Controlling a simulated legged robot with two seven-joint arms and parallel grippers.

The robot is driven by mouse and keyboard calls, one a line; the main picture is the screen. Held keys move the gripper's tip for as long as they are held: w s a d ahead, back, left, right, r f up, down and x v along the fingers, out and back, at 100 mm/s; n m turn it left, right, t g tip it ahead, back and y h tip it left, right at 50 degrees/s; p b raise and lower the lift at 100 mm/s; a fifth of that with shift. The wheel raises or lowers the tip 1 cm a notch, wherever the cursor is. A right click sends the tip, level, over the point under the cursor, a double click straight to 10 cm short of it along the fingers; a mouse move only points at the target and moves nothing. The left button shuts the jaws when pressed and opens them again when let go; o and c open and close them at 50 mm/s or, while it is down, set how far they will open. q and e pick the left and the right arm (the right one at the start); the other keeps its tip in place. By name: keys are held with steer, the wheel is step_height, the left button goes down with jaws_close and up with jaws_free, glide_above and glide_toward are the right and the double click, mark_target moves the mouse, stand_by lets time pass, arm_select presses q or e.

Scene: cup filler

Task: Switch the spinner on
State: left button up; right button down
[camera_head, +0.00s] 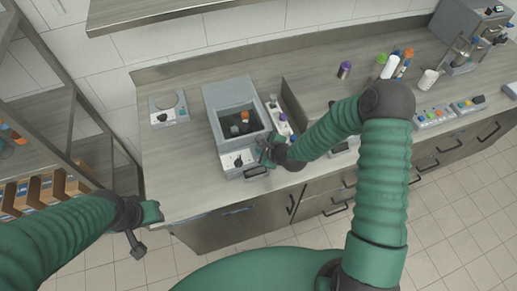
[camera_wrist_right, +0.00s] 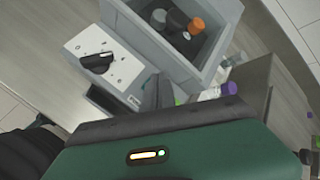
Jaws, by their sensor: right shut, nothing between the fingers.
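The spinner is a grey box (camera_head: 212,97) on the counter with an open, dark well. A few capped bottles stand in the well, one with an orange cap. Its white front panel (camera_wrist_right: 122,66) carries a black knob (camera_wrist_right: 97,62); the knob also shows in the head view (camera_head: 238,161). My right gripper (camera_head: 267,153) is shut and empty, just right of the panel in the head view. Whether it touches the spinner cannot be told. My left gripper (camera_head: 152,212) is off the counter's front left corner, away from the spinner; its fingers are too small to read.
A small scale-like device (camera_head: 168,108) stands left of the spinner. A low divider and a narrow tray of items (camera_head: 279,119) are close on its right. Bottles (camera_head: 390,66) and a white cup (camera_head: 428,80) stand further right. Shelves with boxes are at far left.

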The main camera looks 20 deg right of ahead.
steer(key=shift+d, duration=0.2)
arm_select(q)
steer(key=shift+a+f, duration=0.2)
steer(key=shift+f, duration=0.1)
arm_select(e)
steer(key=shift+a+f, duration=0.35)
steer(key=shift+a, duration=0.35)
arm_select(q)
steer(key=shift+d+b, duration=0.3)
steer(key=shift+d, duration=0.05)
arm_select(e)
steer(key=shift+d+f, duration=0.1)
steer(key=shift+d, duration=0.2)
arm_select(q)
steer(key=shift+a+f, duration=0.15)
steer(key=shift+a, duration=0.05)
arm_select(e)
steer(key=shift+a+f, duration=0.15)
arm_select(q)
steer(key=shift+r+p, duration=0.45)
steer(key=shift+r, duration=0.15)
arm_select(e)
steer(key=shift+d+r, duration=0.2)
steer(key=shift+r, duration=0.45)
steer(key=shift+r, duration=0.1)
